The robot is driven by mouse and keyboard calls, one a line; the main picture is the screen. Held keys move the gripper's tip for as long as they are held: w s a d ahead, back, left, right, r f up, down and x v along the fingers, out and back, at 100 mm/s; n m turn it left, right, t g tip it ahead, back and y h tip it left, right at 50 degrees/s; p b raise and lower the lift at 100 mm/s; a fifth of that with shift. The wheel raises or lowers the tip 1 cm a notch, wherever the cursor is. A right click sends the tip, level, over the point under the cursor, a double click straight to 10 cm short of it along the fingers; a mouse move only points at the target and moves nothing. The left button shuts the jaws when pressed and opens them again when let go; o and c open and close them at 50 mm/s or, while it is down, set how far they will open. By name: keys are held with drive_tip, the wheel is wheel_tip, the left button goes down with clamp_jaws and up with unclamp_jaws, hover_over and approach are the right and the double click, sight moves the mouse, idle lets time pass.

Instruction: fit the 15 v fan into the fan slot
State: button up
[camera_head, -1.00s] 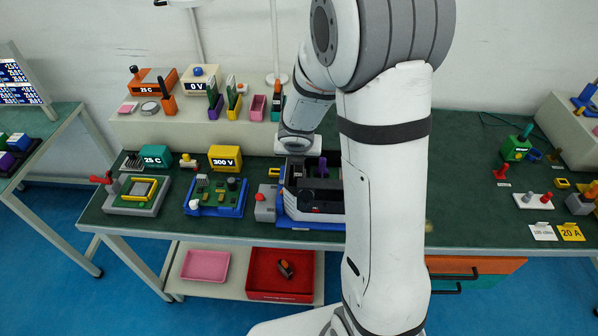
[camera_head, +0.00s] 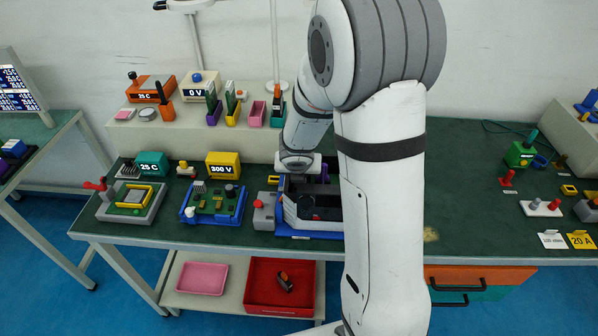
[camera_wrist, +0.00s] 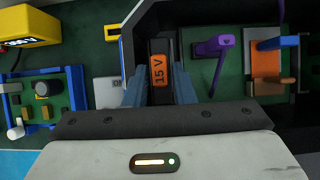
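The 15 V fan (camera_wrist: 159,68) is a dark block with an orange "15 V" label, upright between the two blue-grey fingers of my gripper (camera_wrist: 160,88) in the wrist view. The fingers press against both its sides. In the head view my gripper's fingers and the fan are hidden behind my wrist and the chassis wall. My wrist stands over the back left of the dark chassis (camera_head: 312,212) in its blue base. The fan slot itself cannot be made out, and I cannot tell whether the fan has entered it.
A purple lever (camera_wrist: 215,47) stands right of the fan, and an orange-brown part (camera_wrist: 268,62) lies farther right. A grey box with a red knob (camera_head: 263,212) adjoins the chassis on its left. A blue-edged circuit board (camera_head: 213,203) and yellow 300 V box (camera_head: 223,165) stand farther left.

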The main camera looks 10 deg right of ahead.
drive_tip(key=shift+r, duration=0.2)
drive_tip(key=s+d+r+m+h+p, duration=0.1)
drive_tip(key=s+r+m+p, duration=0.3)
drive_tip(key=s+r+m, duration=0.5)
drive_tip(key=s+d+r+m+p, duration=0.25)
drive_tip(key=s+r+m, duration=0.25)
drive_tip(key=r+m, duration=0.45)
drive_tip(key=s+a+r+m+g+y, duration=0.1)
drive_tip(key=s+a+r+m, duration=0.1)
drive_tip(key=s+m, duration=0.3)
drive_tip(key=s+a+r+m+g+y, duration=0.1)
drive_tip(key=s+a+r+m, duration=0.1)
drive_tip(key=s+r+m, duration=0.2)
drive_tip(key=s+m, duration=0.2)
drive_tip(key=m, duration=0.2)
drive_tip(key=shift+s+a+m+y, duration=0.2)
drive_tip(key=shift+a+m+y, duration=0.15)
drive_tip(key=shift+y, duration=0.05)
